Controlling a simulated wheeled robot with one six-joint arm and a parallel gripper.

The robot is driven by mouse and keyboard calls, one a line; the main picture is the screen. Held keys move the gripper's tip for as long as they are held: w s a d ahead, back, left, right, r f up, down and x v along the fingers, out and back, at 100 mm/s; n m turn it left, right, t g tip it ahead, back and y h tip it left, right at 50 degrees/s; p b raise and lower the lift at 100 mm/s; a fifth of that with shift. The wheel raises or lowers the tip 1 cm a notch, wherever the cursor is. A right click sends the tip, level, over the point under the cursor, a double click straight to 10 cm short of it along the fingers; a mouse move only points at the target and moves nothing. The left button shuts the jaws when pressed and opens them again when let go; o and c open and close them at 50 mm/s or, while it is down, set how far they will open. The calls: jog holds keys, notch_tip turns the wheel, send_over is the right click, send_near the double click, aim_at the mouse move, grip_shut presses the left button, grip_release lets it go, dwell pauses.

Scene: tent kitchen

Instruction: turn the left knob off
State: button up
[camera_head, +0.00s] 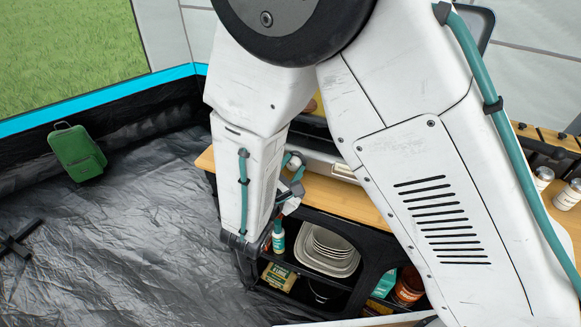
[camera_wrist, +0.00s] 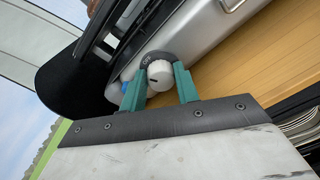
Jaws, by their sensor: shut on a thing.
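The left knob (camera_wrist: 159,76) is a round white dial with a dark mark on its face, near the end of the stove's silver front panel. A dark ring behind it carries the printed word OFF. My gripper (camera_wrist: 158,84) has its two teal fingers on either side of the knob and is shut on it. In the head view my gripper (camera_head: 292,174) is at the left front of the silver stove (camera_head: 325,160). My arm hides most of the stove there, and the knob is not clear in that view.
The stove stands on a wooden counter (camera_head: 347,198). The shelf below holds stacked plates (camera_head: 327,250), a green-and-yellow box (camera_head: 279,277) and a bottle (camera_head: 278,237). White cans (camera_head: 568,195) stand at the right.

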jog(key=shift+f+m+y, duration=0.1)
jog(key=shift+m+y, duration=0.2)
jog(key=shift+m, duration=1.8)
jog(key=o, duration=0.7)
jog(key=shift+s, duration=0.1)
jog(key=v, duration=0.7)
jog(key=shift+s, duration=0.3)
jog(key=shift+a, duration=0.15)
